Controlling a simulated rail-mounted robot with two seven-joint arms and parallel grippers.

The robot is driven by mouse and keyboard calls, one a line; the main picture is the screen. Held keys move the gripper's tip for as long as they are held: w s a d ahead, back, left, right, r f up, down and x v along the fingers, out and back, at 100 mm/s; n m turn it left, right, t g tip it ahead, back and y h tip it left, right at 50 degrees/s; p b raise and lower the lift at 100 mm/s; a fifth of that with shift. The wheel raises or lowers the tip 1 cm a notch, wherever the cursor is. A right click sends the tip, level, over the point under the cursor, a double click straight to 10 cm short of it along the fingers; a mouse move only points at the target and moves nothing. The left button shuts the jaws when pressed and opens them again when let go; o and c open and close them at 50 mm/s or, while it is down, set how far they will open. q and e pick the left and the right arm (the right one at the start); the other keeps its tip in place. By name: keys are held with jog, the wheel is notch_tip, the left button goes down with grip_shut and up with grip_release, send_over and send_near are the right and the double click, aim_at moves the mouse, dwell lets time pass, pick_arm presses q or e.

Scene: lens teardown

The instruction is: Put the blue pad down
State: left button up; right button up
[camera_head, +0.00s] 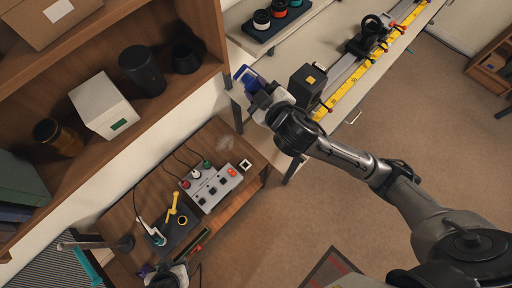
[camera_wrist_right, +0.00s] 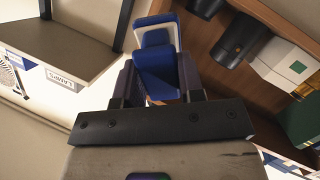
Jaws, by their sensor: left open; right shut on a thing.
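My right gripper (camera_head: 254,86) is shut on the blue pad (camera_head: 242,73), held beside the corner of the pale workbench near the shelf. In the right wrist view the blue pad (camera_wrist_right: 157,70) sits between the two fingers of the right gripper (camera_wrist_right: 158,90), with a pale edge around its upper part. What lies directly beneath the pad is hard to tell. My left gripper (camera_head: 167,272) is low in the head view, at the front edge of the small wooden table. It is open, and much of it is cut off by the frame.
The pale bench (camera_head: 345,47) carries a black box (camera_head: 306,84), a yellow-scaled rail (camera_head: 365,80) and a tray of lenses (camera_head: 270,22). The wooden table (camera_head: 228,145) holds a grey switch box (camera_head: 212,187) and a dark tool mat (camera_head: 180,236). A wooden shelf (camera_head: 100,62) stands at left.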

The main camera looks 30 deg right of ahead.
jog(key=s+d+f+m+g+b, duration=0.1)
jog(key=f+g+b, duration=0.6)
jog(key=f+b, duration=1.1)
jog(key=s+d+f+m+g+h+b, duration=0.1)
jog(key=f+g+b, duration=0.7)
jog(key=f+b, duration=1)
jog(key=shift+s+d+f+m+g, duration=0.3)
jog(key=shift+s+f+m, duration=0.45)
jog(key=shift+f, duration=6.65)
jog(key=w+f+b, duration=0.2)
jog(key=w, duration=0.1)
jog(key=w+a+f+b, duration=0.1)
jog(key=w+f+b, duration=0.1)
jog(key=w, duration=0.2)
jog(key=w+a+f+b, duration=0.1)
jog(key=w+f+b, duration=0.2)
jog(key=w, duration=0.1)
jog(key=shift+a+f, duration=0.1)
jog(key=shift+a, duration=0.15)
jog(key=shift+w+f, duration=0.25)
jog(key=shift+f, duration=0.6)
jog(key=shift+s+f, duration=0.1)
jog(key=shift+f, duration=0.75)
